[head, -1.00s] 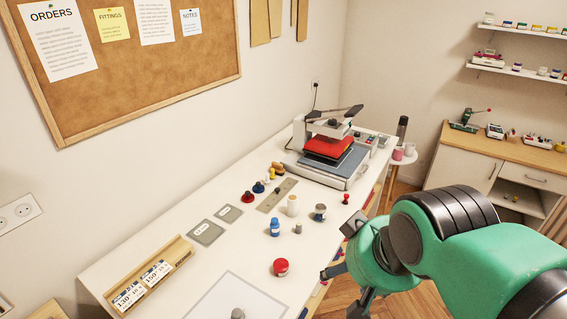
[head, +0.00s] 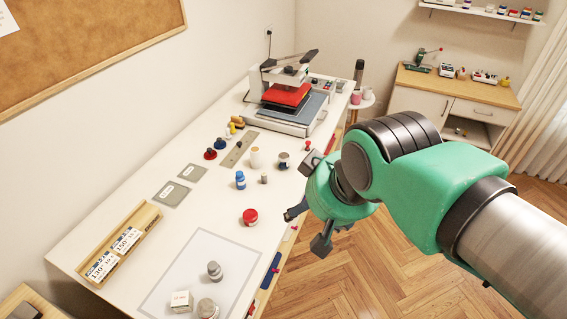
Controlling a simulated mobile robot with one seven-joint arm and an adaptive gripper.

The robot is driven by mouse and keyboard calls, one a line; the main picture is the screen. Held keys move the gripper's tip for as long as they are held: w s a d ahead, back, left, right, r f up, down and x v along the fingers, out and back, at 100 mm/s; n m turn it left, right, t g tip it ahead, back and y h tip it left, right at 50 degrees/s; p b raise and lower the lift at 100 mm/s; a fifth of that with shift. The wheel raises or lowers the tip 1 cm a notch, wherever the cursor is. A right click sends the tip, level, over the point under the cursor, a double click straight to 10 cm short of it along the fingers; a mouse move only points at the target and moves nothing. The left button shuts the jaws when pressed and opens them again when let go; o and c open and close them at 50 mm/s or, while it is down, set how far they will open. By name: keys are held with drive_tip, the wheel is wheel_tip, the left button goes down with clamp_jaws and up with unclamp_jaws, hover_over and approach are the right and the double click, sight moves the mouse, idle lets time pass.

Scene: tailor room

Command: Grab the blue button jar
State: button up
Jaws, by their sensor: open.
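The blue button jar (head: 240,180) stands upright on the white worktable, near the middle of its length. A red jar (head: 250,217) stands closer to the table's front edge, between the blue jar and the grey-outlined mat. My gripper (head: 305,232) is open and empty. It hangs by the table's front edge, to the right of the red jar and apart from the blue jar. Nothing hides the blue jar.
A pale cylinder (head: 256,157), a small grey cylinder (head: 264,179) and a dark-lidded jar (head: 283,160) stand close to the blue jar. A heat press (head: 292,100) stands at the far end. Grey weights and a white box (head: 181,302) are at the near end.

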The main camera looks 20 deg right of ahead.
drive_tip(key=n+g+y+p, duration=0.2)
drive_tip(key=n+y+p, duration=0.1)
drive_tip(key=n+p, duration=0.4)
hover_over(286, 156)
drive_tip(key=s+d, duration=0.3)
drive_tip(key=s, duration=0.1)
wheel_tip(286, 156, down, 24)
drive_tip(key=shift+w+n+b, duration=0.15)
drive_tip(key=shift+n+b, duration=0.15)
drive_tip(key=shift+b, duration=0.1)
drive_tip(key=shift+x, duration=4.35)
